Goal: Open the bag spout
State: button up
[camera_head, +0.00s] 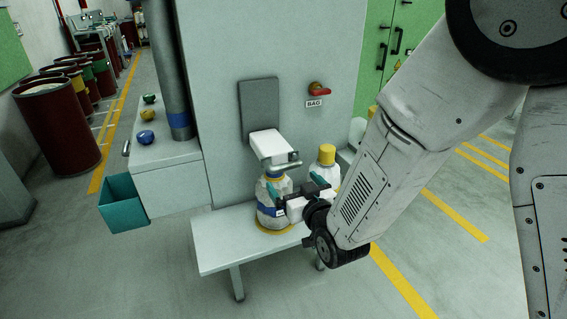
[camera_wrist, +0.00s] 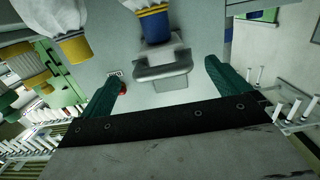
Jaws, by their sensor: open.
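A red handle (camera_head: 319,88) is mounted on the grey machine panel above a label reading BAG (camera_head: 314,104). In the wrist view the red handle (camera_wrist: 123,89) is partly hidden behind my left-hand finger. A pale spout (camera_head: 271,143) juts from the panel below and left of the handle; it also shows in the wrist view (camera_wrist: 162,68). A white bag with a blue band (camera_head: 268,209) stands upright under the spout. My gripper (camera_head: 283,183) is open and empty, in front of the bag and below the handle. Its teal fingers (camera_wrist: 164,74) are spread wide.
The bag rests on a pale bench (camera_head: 225,258). A side counter (camera_head: 165,152) holds small coloured knobs, with a teal bin (camera_head: 122,205) beside it. Open floor lies in front.

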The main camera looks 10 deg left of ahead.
aim_at(288, 169)
jog(key=shift+w+a+r+t, duration=0.15)
jog(key=shift+r+t, duration=0.25)
jog(key=shift+r, duration=0.4)
jog(key=x, duration=0.7)
jog(key=shift+w+a, duration=0.1)
jog(key=shift+w, duration=0.1)
